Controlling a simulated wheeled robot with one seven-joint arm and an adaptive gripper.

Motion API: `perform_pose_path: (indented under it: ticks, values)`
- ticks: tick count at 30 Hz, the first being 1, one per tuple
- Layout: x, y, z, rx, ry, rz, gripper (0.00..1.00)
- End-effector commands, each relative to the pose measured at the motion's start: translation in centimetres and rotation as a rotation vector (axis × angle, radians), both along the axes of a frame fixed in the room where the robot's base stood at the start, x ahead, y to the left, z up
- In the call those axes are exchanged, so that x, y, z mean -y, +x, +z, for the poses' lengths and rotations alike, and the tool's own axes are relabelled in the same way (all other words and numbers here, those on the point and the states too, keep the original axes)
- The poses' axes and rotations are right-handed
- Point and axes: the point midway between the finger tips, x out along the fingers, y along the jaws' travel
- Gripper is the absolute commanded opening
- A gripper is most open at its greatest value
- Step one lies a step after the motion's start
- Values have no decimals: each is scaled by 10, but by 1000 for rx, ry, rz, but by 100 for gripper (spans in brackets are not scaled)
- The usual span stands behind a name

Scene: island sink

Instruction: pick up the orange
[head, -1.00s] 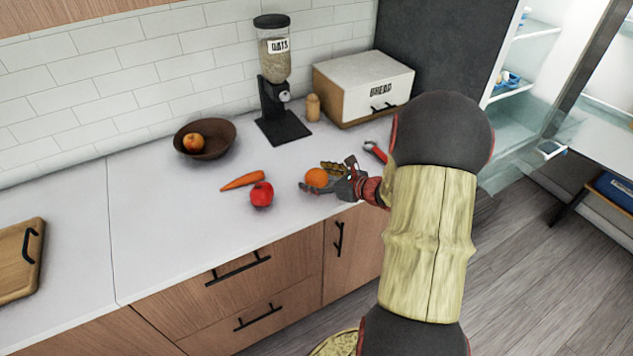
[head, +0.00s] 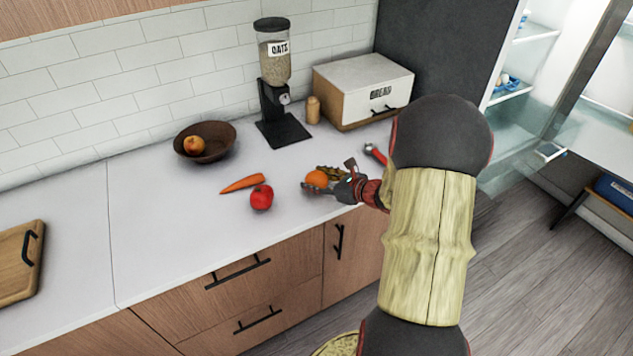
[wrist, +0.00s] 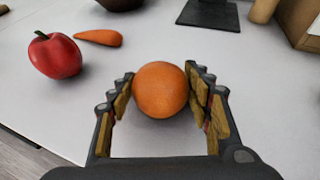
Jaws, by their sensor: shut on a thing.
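The orange (head: 317,178) is on the white counter near its front edge, to the right of the red apple. It also shows in the wrist view (wrist: 160,89), between the two fingers near their tips. My gripper (wrist: 157,92) is shut on the orange, with a finger against each side. In the head view my gripper (head: 320,182) reaches in from the right at counter height. Whether the orange is lifted off the counter I cannot tell.
A red apple (head: 262,197) and a carrot (head: 243,183) lie to the left. A brown bowl (head: 205,153) with a fruit, an oats dispenser (head: 275,80) and a bread box (head: 362,88) stand behind. A red-handled tool (head: 375,153) lies behind my wrist.

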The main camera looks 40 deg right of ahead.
Motion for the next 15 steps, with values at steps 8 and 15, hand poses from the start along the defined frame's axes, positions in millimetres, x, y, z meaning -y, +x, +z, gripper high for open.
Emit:
perform_pose_path:
  ticks: [8,15]
  values:
    - [0,0,0,0,0,0,19]
    - [0,0,7,1,-1,0,19]
